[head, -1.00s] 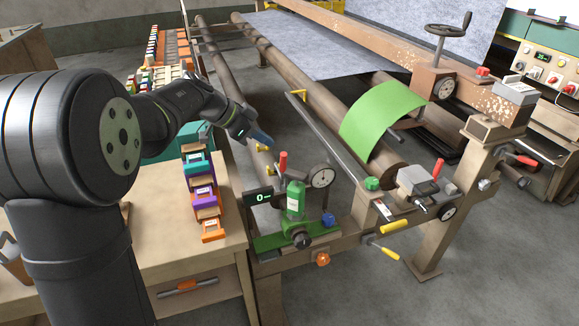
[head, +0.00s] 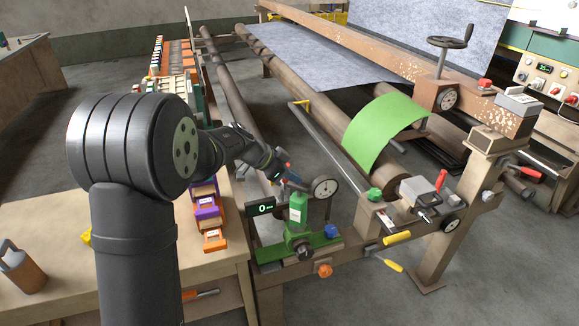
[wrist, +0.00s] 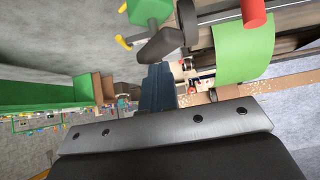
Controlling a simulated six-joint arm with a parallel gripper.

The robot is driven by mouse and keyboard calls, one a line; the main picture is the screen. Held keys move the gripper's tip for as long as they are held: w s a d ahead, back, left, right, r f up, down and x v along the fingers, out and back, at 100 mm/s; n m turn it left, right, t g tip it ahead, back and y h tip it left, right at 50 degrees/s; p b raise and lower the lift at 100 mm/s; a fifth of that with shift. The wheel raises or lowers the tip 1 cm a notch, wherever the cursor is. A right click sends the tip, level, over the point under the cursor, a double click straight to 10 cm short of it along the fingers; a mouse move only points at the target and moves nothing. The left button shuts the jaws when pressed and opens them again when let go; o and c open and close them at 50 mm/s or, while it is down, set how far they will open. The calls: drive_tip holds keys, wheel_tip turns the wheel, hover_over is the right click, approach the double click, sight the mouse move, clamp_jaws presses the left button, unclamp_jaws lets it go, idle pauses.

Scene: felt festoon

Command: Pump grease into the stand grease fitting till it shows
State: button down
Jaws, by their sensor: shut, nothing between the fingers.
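The stand (head: 270,255) at the front end of the machine carries a green bottle-like body (head: 298,212), a round dial gauge (head: 325,187) and a small display (head: 261,208). My gripper (head: 299,185) is shut and empty, just above and behind the green body. A red-tipped handle there is mostly hidden by my gripper. In the wrist view the closed blue-grey fingers (wrist: 157,85) point towards a dark knob or lever (wrist: 160,45) below a green part (wrist: 150,10). I cannot tell whether they touch. I cannot make out the grease fitting or any grease.
A blue knob (head: 332,230) and an orange knob (head: 325,270) sit by the stand. A green sheet (head: 385,130) hangs over the roller to the right. Stacked coloured boxes (head: 210,215) stand on the workbench at left. A yellow-handled tool (head: 397,238) sticks out at the right.

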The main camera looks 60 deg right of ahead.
sight(293, 185)
drive_tip(key=shift+f, duration=0.25)
drive_tip(key=shift+f, duration=1.35)
wheel_tip(293, 185, up, 5)
drive_tip(key=shift+w+f, duration=0.1)
drive_tip(key=v, duration=0.9)
drive_tip(key=shift+w+a, duration=0.2)
drive_tip(key=shift+a, duration=0.05)
